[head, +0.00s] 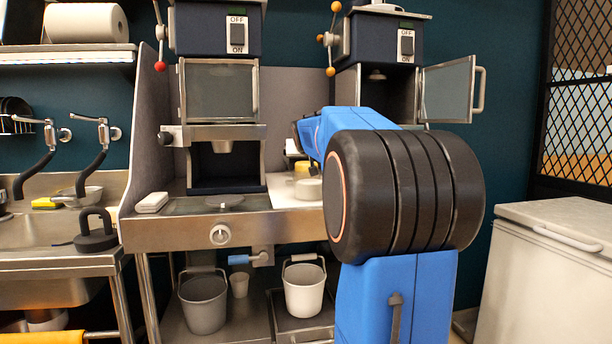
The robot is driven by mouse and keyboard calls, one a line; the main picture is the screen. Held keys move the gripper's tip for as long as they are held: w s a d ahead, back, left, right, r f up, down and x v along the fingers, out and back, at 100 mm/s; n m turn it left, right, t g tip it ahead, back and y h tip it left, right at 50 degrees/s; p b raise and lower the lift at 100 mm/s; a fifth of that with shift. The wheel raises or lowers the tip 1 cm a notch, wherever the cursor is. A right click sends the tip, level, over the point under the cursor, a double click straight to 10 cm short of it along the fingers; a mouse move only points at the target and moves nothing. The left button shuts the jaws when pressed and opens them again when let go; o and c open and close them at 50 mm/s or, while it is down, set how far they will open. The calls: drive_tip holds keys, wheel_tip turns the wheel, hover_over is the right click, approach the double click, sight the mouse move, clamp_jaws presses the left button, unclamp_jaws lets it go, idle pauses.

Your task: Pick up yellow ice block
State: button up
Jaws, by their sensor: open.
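A small pale yellow piece (302,166) shows on the white counter surface just left of my blue arm, partly hidden by it. It may be the yellow ice block, but it is too small and covered to be sure. A pale round dish or block (308,188) sits just in front of it. My arm reaches forward toward the right-hand machine and blocks the middle of the view. My gripper is hidden behind the arm.
The left machine (222,90) has its door shut. The right machine's door (447,90) stands open to the right. A grey bucket (203,302) and a white bucket (304,290) stand below the counter. A sink (50,232) is at left, a white chest (560,270) at right.

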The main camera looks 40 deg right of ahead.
sight(307, 163)
drive_tip(key=shift+d+r+x, duration=0.1)
drive_tip(key=shift+d+x, duration=0.05)
drive_tip(key=shift+x, duration=1.6)
drive_tip(key=shift+d+r+x, duration=0.15)
drive_tip(key=shift+d+x, duration=0.05)
drive_tip(key=shift+x, duration=1.55)
drive_tip(key=shift+s, duration=0.15)
drive_tip(key=shift+c, duration=0.6)
drive_tip(key=c, duration=1.4)
drive_tip(key=shift+r, duration=0.1)
drive_tip(key=shift+c, duration=0.2)
